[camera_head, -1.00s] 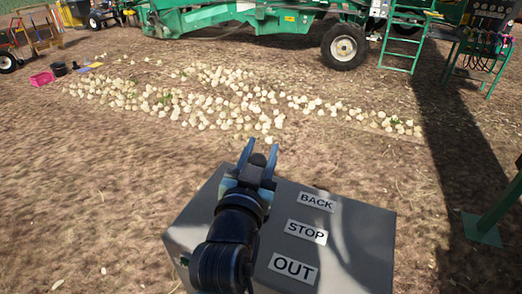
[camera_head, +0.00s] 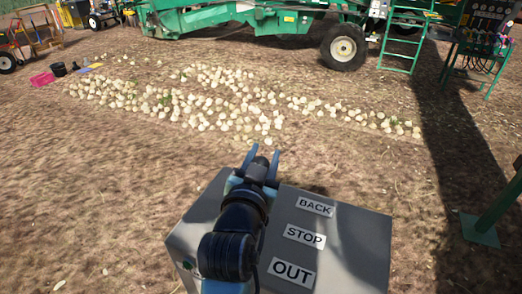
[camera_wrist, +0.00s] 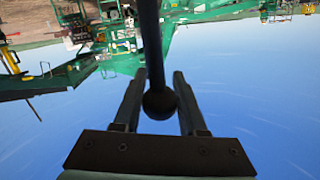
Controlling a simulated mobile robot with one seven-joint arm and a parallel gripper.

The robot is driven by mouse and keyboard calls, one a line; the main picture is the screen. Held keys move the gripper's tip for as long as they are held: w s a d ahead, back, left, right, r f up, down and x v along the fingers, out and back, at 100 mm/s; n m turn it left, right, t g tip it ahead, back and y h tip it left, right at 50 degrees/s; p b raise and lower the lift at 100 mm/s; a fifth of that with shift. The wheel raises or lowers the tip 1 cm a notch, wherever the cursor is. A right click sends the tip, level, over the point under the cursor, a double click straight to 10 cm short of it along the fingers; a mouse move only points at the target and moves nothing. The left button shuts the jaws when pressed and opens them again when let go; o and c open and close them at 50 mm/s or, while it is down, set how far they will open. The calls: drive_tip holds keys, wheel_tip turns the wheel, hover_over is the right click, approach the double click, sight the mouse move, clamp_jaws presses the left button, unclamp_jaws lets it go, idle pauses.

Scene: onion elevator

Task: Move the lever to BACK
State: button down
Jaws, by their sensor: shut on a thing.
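A grey control box (camera_head: 352,240) stands at the bottom of the head view, with the white labels BACK (camera_head: 314,206), STOP (camera_head: 304,236) and OUT (camera_head: 292,273) on its top. The lever's dark round knob (camera_head: 261,162) shows between the blue fingers of my gripper (camera_head: 263,155), on the far side of the box near the BACK end. In the wrist view the black knob (camera_wrist: 160,103) and its shaft (camera_wrist: 152,45) lie between the two fingers of my gripper (camera_wrist: 160,90), which is shut on the lever. My wrist hides the lever's base and slot in the head view.
Pale onions (camera_head: 225,92) lie in rows on the dirt ahead. A green machine (camera_head: 235,20) with a wheel (camera_head: 343,47) stands behind them. A green post (camera_head: 495,210) stands to the right of the box.

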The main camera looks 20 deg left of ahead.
drive_tip(key=shift+g, duration=0.8)
drive_tip(key=shift+w+d+f+b, duration=0.1)
drive_tip(key=shift+w+f+b, duration=0.2)
drive_tip(key=shift+w+f, duration=0.35)
drive_tip(key=shift+w+f+b, duration=0.3)
drive_tip(key=shift+w+f, duration=0.1)
drive_tip(key=shift+w, duration=0.5)
drive_tip(key=shift+w+d+f+b, duration=0.1)
drive_tip(key=shift+w+f+b, duration=0.2)
drive_tip(key=shift+w+f, duration=0.35)
drive_tip(key=shift+c, duration=2.3)
unclamp_jaws()
drive_tip(key=shift+w+r, duration=0.15)
drive_tip(key=shift+r, duration=0.2)
drive_tip(key=shift+r, duration=0.1)
drive_tip(key=b+v, duration=0.4)
drive_tip(key=v, duration=0.9)
drive_tip(key=shift+f, duration=0.2)
drive_tip(key=shift+a, duration=0.1)
